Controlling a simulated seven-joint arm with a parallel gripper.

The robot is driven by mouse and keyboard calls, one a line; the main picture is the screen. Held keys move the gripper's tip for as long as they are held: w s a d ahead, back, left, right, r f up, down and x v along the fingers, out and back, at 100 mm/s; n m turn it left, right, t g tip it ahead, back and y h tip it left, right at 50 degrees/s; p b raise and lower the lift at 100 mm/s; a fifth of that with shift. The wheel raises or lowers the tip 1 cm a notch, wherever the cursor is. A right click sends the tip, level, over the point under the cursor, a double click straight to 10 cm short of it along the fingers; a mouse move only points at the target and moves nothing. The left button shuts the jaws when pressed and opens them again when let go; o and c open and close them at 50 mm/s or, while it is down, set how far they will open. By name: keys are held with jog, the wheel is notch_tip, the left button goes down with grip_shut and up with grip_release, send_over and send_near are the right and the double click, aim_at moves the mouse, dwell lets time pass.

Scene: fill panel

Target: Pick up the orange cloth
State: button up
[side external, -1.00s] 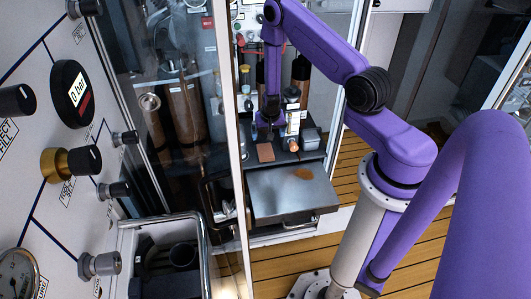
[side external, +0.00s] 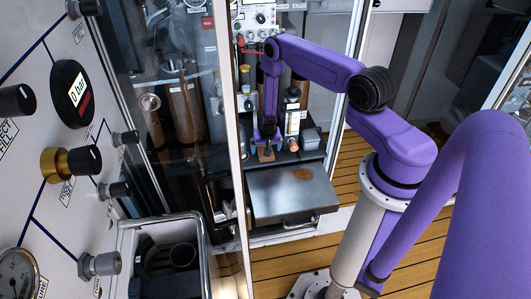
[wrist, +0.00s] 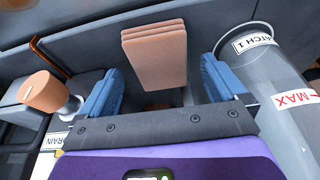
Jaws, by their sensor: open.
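The orange cloth (wrist: 155,55) is a folded, layered salmon-orange stack in the wrist view, ahead of the gap between my fingers. In the side external view the cloth (side external: 266,155) lies on the dark bench top, partly hidden by my gripper. I cannot tell whether a finger touches the cloth.
A clear cylinder (wrist: 270,80) marked MAX stands close to the right finger. An orange-capped part (wrist: 42,92) is left of the left finger. A metal drawer top (side external: 290,192) with an orange-brown patch lies in front of the bench. A glass panel (side external: 165,110) stands to the left.

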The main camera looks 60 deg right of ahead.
jog(key=shift+w+d+f, duration=0.15)
jog(key=shift+f, duration=0.5)
jog(key=shift+f, duration=0.2)
jog(key=c, duration=1.2)
jog(key=shift+r, duration=0.15)
